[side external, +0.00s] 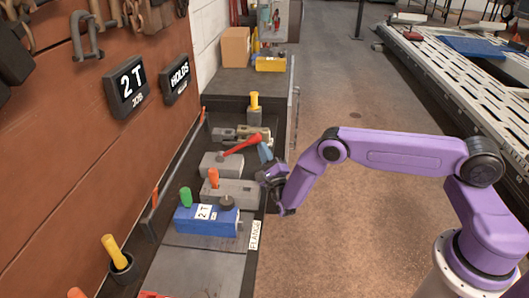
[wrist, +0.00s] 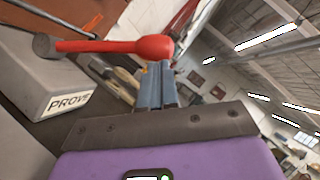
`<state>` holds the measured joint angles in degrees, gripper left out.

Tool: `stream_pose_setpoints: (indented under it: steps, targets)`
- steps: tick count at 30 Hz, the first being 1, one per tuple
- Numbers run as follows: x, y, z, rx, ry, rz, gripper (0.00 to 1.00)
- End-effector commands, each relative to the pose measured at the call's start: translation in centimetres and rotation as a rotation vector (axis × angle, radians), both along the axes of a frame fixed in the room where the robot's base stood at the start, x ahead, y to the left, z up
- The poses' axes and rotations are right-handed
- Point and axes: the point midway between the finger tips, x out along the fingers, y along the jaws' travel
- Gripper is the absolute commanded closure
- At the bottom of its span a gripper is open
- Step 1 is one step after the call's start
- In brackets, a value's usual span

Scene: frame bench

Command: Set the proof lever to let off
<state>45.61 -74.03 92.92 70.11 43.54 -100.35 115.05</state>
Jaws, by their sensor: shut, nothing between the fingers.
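The proof lever (side external: 240,144) is a red handle with a rounded end, on a grey box (side external: 219,165). In the wrist view the lever (wrist: 110,47) runs from a grey pivot at the left to its thick red knob near my fingers. The box (wrist: 45,75) there carries a label that reads PROVE. My gripper (side external: 264,150) is shut and empty, its blue-grey fingers beside the lever's knob end. In the wrist view the fingertips (wrist: 157,70) are right at the knob; I cannot tell whether they touch it.
A yellow-handled tool (side external: 254,101) stands farther back. Wall signs read 2 T (side external: 128,85) and HOLDS (side external: 179,77).

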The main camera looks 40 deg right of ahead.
Motion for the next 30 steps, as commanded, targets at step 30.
stream_pose_setpoints:
  steps: [30]
  targets:
    - [4.8, 4.7, 8.4, -0.448, 0.447, -0.003, 1.0]
